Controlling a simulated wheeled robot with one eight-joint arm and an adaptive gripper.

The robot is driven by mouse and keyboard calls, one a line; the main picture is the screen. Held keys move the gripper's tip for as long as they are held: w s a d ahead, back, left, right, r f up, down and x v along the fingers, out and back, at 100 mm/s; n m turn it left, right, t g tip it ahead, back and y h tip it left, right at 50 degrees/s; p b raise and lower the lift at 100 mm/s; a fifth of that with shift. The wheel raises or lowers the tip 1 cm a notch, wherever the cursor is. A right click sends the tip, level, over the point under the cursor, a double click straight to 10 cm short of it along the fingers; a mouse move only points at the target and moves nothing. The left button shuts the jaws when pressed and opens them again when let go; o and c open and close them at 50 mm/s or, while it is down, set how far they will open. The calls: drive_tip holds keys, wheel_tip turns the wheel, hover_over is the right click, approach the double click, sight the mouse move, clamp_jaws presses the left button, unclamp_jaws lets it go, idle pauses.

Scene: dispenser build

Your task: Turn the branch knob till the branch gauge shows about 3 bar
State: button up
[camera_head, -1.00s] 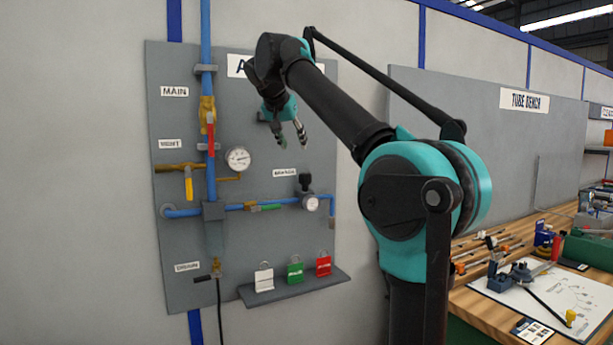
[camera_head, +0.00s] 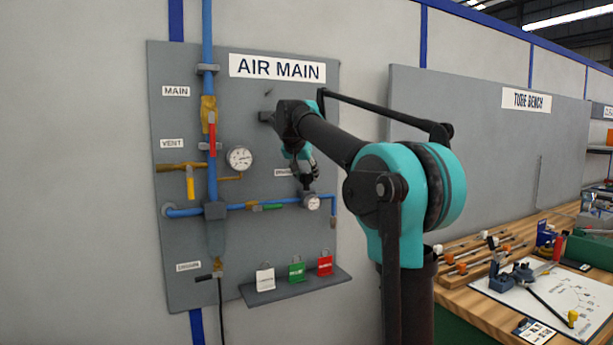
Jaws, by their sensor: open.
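The branch knob (camera_head: 306,183) is a small black knob on top of the branch regulator, at the right side of the grey AIR MAIN panel. The branch gauge (camera_head: 312,203) is a small round white dial just below it; its reading is too small to make out. My gripper (camera_head: 306,175) is open, pointing down right at the knob's top. Its fingers partly cover the knob and the BRANCH label. I cannot tell whether the fingers are around the knob or just above it.
The panel (camera_head: 255,230) carries blue pipes, a larger gauge (camera_head: 240,159), a red-handled main valve (camera_head: 212,132), a yellow vent handle (camera_head: 190,183) and a green branch handle (camera_head: 266,207). Padlocked tags stand on a shelf (camera_head: 295,288) below. A cluttered bench (camera_head: 460,300) is at right.

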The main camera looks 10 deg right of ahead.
drive_tip(key=shift+w+d+f, duration=0.1)
drive_tip(key=shift+w+f, duration=0.05)
drive_tip(key=c, duration=0.9)
drive_tip(key=shift+m+g+h, duration=0.6)
drive_tip(key=shift+m+h, duration=0.3)
drive_tip(key=shift+m, duration=0.4)
drive_tip(key=shift+m+g+h, duration=0.8)
drive_tip(key=shift+m, duration=0.7)
